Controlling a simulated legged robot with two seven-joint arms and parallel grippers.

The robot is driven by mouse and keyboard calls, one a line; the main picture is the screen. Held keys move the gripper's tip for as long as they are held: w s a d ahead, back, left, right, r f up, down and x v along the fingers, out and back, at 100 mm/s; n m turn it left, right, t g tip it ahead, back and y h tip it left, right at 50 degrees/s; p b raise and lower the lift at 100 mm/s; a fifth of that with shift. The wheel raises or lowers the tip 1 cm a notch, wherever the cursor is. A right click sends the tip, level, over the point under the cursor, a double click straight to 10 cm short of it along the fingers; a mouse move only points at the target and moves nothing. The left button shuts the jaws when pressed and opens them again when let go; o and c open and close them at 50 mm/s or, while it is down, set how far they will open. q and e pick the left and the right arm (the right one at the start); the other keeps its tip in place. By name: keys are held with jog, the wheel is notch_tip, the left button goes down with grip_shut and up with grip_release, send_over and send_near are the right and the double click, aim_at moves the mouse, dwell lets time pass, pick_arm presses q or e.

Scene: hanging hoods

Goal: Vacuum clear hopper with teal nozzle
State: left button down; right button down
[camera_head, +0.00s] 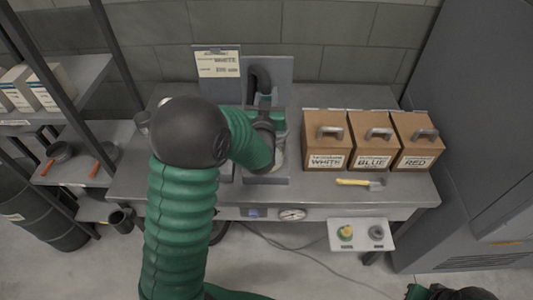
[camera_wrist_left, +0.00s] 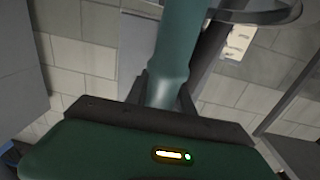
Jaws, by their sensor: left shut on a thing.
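My left arm reaches over the bench in the head view, and it hides much of the work station there. In the left wrist view my left gripper (camera_wrist_left: 168,92) is shut on the teal nozzle (camera_wrist_left: 170,45), a teal tube that runs up out of the picture between the fingers. A clear round rim (camera_wrist_left: 262,14), which looks like part of the clear hopper, shows at the top right of that view, beyond the nozzle. In the head view the hopper is mostly hidden behind my arm.
Three brown boxes labelled WHITE (camera_head: 325,143), BLUE (camera_head: 371,144) and RED (camera_head: 415,145) stand on the bench's right side. A yellow-handled scraper (camera_head: 358,183) lies before them. A sign (camera_head: 218,64) stands at the back. A small shelf (camera_head: 360,245) with two knobs juts from the front.

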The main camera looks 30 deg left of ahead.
pick_arm(q)
notch_tip(320, 180, up, 16)
jog(key=p, duration=0.9)
jog(key=shift+f+p, duration=0.25)
jog(key=shift+p, duration=0.1)
jog(key=shift+f, duration=0.1)
